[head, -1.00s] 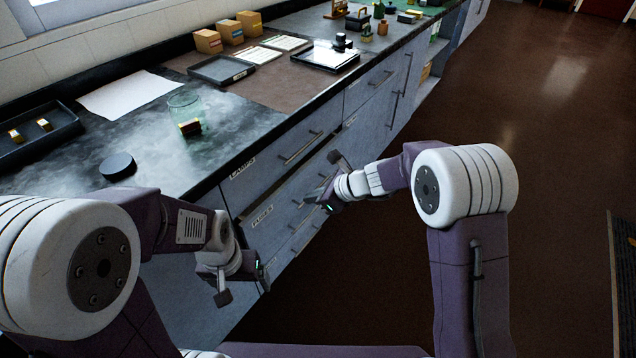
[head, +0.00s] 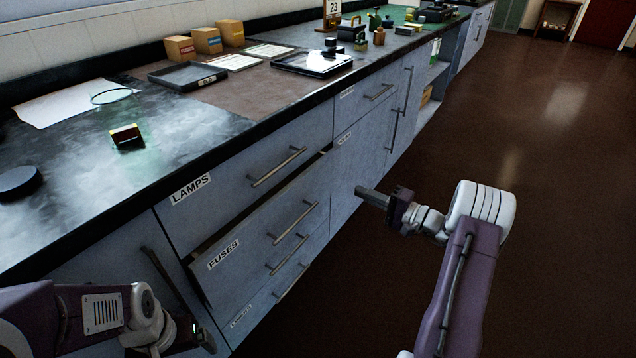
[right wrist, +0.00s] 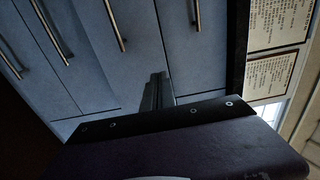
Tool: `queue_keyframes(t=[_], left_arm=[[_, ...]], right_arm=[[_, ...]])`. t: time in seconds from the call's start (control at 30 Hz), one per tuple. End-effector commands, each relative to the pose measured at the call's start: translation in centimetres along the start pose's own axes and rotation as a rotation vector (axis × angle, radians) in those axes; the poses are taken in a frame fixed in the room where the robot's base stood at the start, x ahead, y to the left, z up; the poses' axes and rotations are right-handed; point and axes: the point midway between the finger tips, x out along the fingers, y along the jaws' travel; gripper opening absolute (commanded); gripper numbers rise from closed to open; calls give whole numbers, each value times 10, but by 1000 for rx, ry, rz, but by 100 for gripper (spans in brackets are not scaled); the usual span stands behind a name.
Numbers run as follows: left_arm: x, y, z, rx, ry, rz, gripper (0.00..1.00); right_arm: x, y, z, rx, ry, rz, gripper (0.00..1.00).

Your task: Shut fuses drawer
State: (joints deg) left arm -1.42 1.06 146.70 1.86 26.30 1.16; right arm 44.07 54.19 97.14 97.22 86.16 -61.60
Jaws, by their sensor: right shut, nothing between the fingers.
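The fuses drawer (head: 250,242) is in the middle of the head view, below the lamps drawer (head: 235,185). Its labelled front stands a little proud of the cabinet, with a dark gap along its top edge, so it is partly open. Its bar handle (head: 294,223) is on the front. My right gripper (head: 362,193) is shut and empty, to the right of the drawer front and apart from its handle. Its closed fingers also show in the right wrist view (right wrist: 155,90), before blue-grey fronts. My left gripper (head: 205,342) is low at the left, near the lower cabinet front; its jaw opening is unclear.
The dark worktop (head: 190,170) overhangs the drawers and carries a black tray (head: 187,77), small boxes and a glass. More cabinet fronts continue to the right. The brown floor (head: 540,240) is clear on the right.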

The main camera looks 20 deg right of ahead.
Motion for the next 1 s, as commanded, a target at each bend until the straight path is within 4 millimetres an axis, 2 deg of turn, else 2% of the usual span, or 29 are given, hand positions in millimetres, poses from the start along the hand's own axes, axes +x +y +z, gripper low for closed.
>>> queue_keyframes(t=[0.17,0.5,0.7,0.83,1.0], left_arm=[[5,0,0,0,1,0,88],[29,-1,3,0,0,0,88],[42,-1,4,0,0,0,88],[45,-1,4,0,0,0,88],[45,-1,4,0,0,0,88]], right_arm=[[16,1,2,0,-6,0,0],[89,2,2,-3,-7,1,0],[125,2,3,-2,-6,0,0],[137,0,2,-1,-5,1,0],[142,-1,2,1,-3,1,0]])
